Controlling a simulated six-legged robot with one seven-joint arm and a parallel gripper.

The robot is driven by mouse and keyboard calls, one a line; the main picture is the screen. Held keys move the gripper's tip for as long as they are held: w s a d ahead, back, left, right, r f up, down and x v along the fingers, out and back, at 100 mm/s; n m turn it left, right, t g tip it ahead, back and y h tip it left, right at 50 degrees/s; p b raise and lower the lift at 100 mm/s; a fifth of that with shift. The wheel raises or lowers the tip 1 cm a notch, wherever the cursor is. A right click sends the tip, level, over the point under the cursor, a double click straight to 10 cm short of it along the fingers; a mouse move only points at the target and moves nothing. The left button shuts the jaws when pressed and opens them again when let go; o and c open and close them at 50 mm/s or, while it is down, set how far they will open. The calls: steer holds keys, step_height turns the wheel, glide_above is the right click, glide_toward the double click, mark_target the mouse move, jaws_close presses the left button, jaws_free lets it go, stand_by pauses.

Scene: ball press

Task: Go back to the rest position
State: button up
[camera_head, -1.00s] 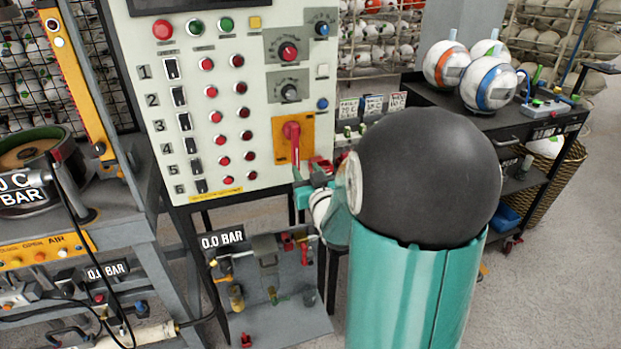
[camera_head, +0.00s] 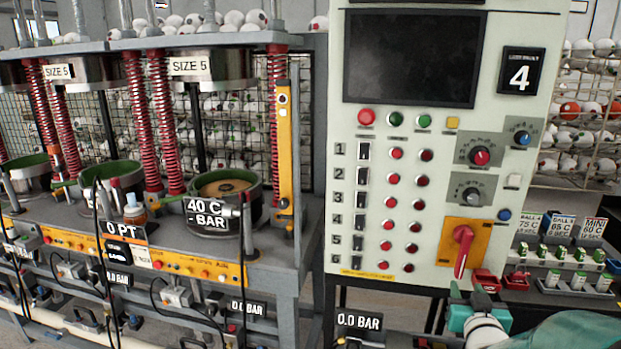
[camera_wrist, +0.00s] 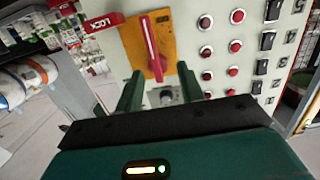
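My gripper shows in the wrist view (camera_wrist: 160,73) with its two green fingers apart and nothing seen between them. In the head view, part of my teal and white arm end shows at the lower right, below the panel's red rotary handle (camera_head: 463,250). The handle sits on a yellow-orange plate (camera_head: 483,232) and points down. In the wrist view, the handle (camera_wrist: 152,45) is just beyond the fingertips; I cannot tell the exact gap. The control panel (camera_head: 440,150) carries rows of red buttons and black switches. The fingertips are not clear in the head view.
A press bench (camera_head: 270,270) with red springs and round moulds stands to the left. Small labelled cards and red and green blocks (camera_head: 570,280) lie right of the panel. A red lock tag (camera_wrist: 103,23) hangs near the handle in the wrist view.

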steer(key=s+a+r+n+g+y, duration=0.1)
steer(key=s+a+g, duration=0.4)
steer(key=s+a, duration=0.5)
steer(key=s+a+r+n+g+y, duration=0.2)
steer(key=s+a+g, duration=0.3)
steer(key=s+a, duration=0.6)
steer(key=shift+a+r+g+y, duration=0.2)
steer(key=shift+a+g+y, duration=0.1)
steer(key=shift+y, duration=0.5)
